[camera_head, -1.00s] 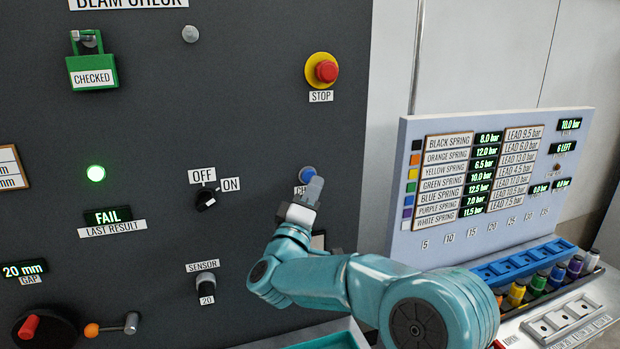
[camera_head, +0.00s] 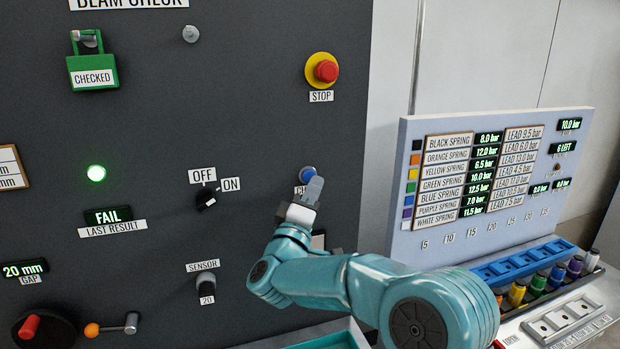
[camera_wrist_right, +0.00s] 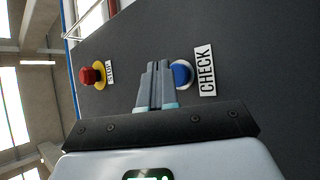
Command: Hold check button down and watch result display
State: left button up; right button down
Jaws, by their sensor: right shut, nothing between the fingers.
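The blue check button (camera_head: 307,172) is on the dark panel, partly hidden behind my right gripper (camera_head: 314,188) in the head view. In the right wrist view the blue button (camera_wrist_right: 182,74) shows beside the tips of my shut, empty right gripper (camera_wrist_right: 157,80), next to the CHECK label (camera_wrist_right: 205,71). I cannot tell whether the fingertips touch the button. The result display (camera_head: 108,215) reads FAIL above its LAST RESULT label. My left gripper is not in view.
A round green lamp (camera_head: 96,173) is lit above the display. The red stop button (camera_head: 326,71) is above the check button. An OFF/ON switch (camera_head: 206,200) and a sensor knob (camera_head: 206,288) sit to the left. A spring board (camera_head: 405,135) stands at right.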

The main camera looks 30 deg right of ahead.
jog(key=shift+w, duration=0.1)
jog(key=shift+w+d, duration=0.1)
jog(key=shift+w, duration=0.25)
jog(key=shift+w+d+p, duration=0.1)
jog(key=shift+w+p, duration=0.3)
jog(key=shift+p, duration=0.1)
dwell(0.8)
dwell(1.0)
jog(key=shift+s+a+b, duration=0.2)
jog(key=shift+s+b, duration=0.3)
jog(key=shift+s, duration=0.35)
jog(key=shift+f, duration=0.1)
